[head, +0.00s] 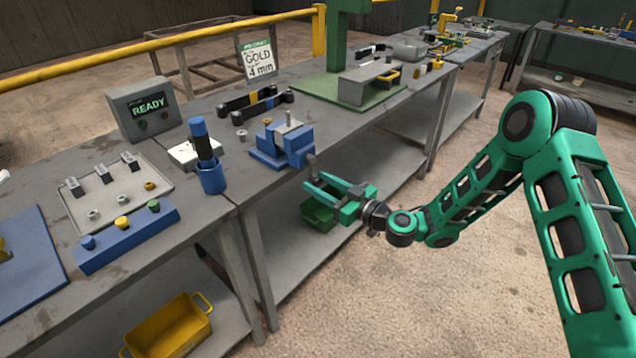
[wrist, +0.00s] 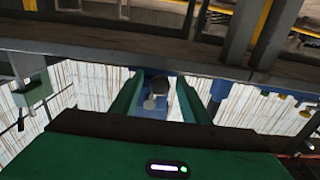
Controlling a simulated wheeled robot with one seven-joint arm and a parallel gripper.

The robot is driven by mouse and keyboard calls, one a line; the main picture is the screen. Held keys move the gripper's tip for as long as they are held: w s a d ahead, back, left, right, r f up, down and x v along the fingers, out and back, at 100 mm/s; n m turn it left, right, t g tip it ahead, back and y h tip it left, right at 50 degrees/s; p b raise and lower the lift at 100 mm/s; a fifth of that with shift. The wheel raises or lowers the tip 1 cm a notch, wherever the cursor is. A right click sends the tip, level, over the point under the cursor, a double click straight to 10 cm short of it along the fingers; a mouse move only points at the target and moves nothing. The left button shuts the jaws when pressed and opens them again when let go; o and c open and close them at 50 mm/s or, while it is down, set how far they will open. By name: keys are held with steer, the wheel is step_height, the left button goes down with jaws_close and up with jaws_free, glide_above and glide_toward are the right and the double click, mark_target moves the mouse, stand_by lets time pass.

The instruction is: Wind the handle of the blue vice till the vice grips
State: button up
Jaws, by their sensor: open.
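The blue vice (head: 268,152) sits at the front edge of the grey workbench, with a pale grey piece (head: 287,127) standing up out of its top. A small grey handle (head: 310,158) shows at the vice's front side, towards my gripper. My gripper (head: 315,182) is open and empty, just off the bench edge, a little below and to the right of the vice. In the wrist view, the blue vice (wrist: 150,112) shows between my two green fingers, with a grey round part, perhaps the handle, in front of it. I cannot tell whether the fingers touch it.
A green press (head: 335,90) stands to the right. A green bin (head: 318,214) sits below my gripper. The floor in front is clear.

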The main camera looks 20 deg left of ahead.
steer(key=shift+w+a, duration=0.25)
steer(key=shift+a, duration=0.4)
steer(key=c, duration=1.1)
steer(key=shift+o, duration=0.2)
steer(key=shift+s+m, duration=0.1)
steer(key=shift+m, duration=0.2)
steer(key=shift+s+a+r+m, duration=0.15)
steer(key=shift+s+m, duration=0.1)
steer(key=shift+m, duration=0.35)
steer(key=shift+s+a+r+m, duration=0.1)
steer(key=shift+s+m, duration=0.15)
steer(key=shift+m, duration=0.35)
steer(key=shift+s+a+r+m, duration=0.15)
steer(key=shift+s+r+m, duration=0.25)
steer(key=shift+m, duration=0.85)
steer(key=shift+s+a+r+m, duration=0.15)
steer(key=shift+s+r+m, duration=0.25)
steer(key=shift+m, duration=0.8)
steer(key=shift+s+a+r+m, duration=0.15)
steer(key=shift+s+r+m, duration=0.25)
steer(key=shift+m, duration=0.85)
